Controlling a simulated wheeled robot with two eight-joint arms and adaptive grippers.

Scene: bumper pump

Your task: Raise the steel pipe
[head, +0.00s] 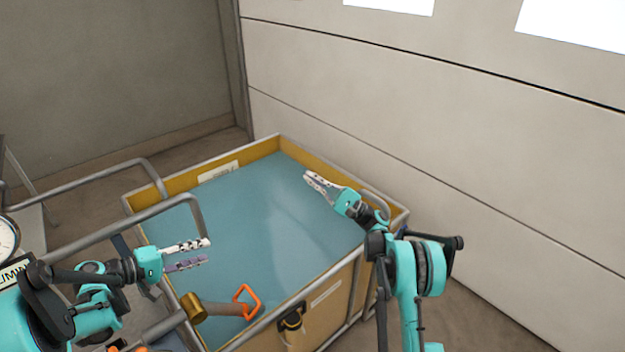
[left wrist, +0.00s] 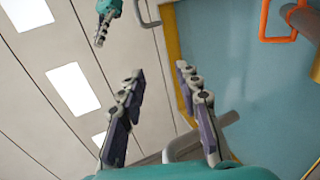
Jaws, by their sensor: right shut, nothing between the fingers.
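Two bent grey steel pipes come in from the left in the head view. The nearer pipe (head: 120,222) bends down at its right end, close to my left gripper; the farther pipe (head: 90,177) lies behind it. Which of them the task means I cannot tell. My left gripper (head: 206,252) is open, its fingers pointing right over the near left part of the cart. In the left wrist view nothing sits between its fingers (left wrist: 160,82), and a grey pipe (left wrist: 185,145) shows behind them. My right gripper (head: 307,178) is shut and empty above the cart's right side.
A yellow-walled cart (head: 188,178) has a flat blue surface inside. A brass-ended cylinder (head: 193,307) with an orange loop handle (head: 247,302) lies at its near edge. A gauge (head: 8,238) stands at the far left. A pale panelled wall (head: 450,130) rises behind the cart.

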